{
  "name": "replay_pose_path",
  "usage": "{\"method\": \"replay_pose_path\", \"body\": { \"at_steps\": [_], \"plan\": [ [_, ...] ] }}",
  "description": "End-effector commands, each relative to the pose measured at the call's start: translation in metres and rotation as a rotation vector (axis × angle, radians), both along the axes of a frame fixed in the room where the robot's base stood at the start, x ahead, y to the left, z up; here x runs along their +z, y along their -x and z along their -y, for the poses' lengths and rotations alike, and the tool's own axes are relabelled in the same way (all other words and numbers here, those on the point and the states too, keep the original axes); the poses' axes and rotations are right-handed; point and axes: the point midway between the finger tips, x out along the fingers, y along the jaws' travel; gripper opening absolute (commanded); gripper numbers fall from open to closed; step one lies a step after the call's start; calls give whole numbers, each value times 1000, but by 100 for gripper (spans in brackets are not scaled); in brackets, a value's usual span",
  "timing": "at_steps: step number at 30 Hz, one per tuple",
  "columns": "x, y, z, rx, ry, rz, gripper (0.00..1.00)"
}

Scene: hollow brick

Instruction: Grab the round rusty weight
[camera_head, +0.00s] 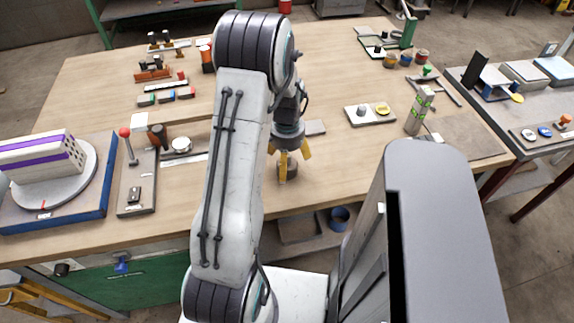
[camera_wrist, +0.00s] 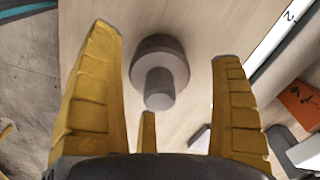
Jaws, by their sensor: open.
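The round weight (camera_head: 290,172) stands on the wooden table near its front edge, partly hidden behind my gripper's fingers in the head view. In the wrist view the weight (camera_wrist: 173,58) is a dull grey-brown disc with a narrower round knob. My gripper (camera_head: 287,160) points down over it with yellow fingers spread. In the wrist view the knob lies between the left and right fingers, with a clear gap on both sides. A third, shorter-looking finger is below the knob. My gripper is open and holds nothing.
To the right are a small tray (camera_head: 371,115) and an upright green-grey block (camera_head: 418,112). Bare tabletop surrounds the weight's right side.

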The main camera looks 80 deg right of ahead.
Motion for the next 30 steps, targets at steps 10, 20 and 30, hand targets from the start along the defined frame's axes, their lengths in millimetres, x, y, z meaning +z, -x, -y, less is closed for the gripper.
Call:
{"method": "replay_pose_path", "body": {
  "at_steps": [10,20,30],
  "plan": [
    [-24,0,-1,0,0,0,86],
    [-24,0,-1,0,0,0,77],
    [-24,0,-1,0,0,0,47]
  ]
}}
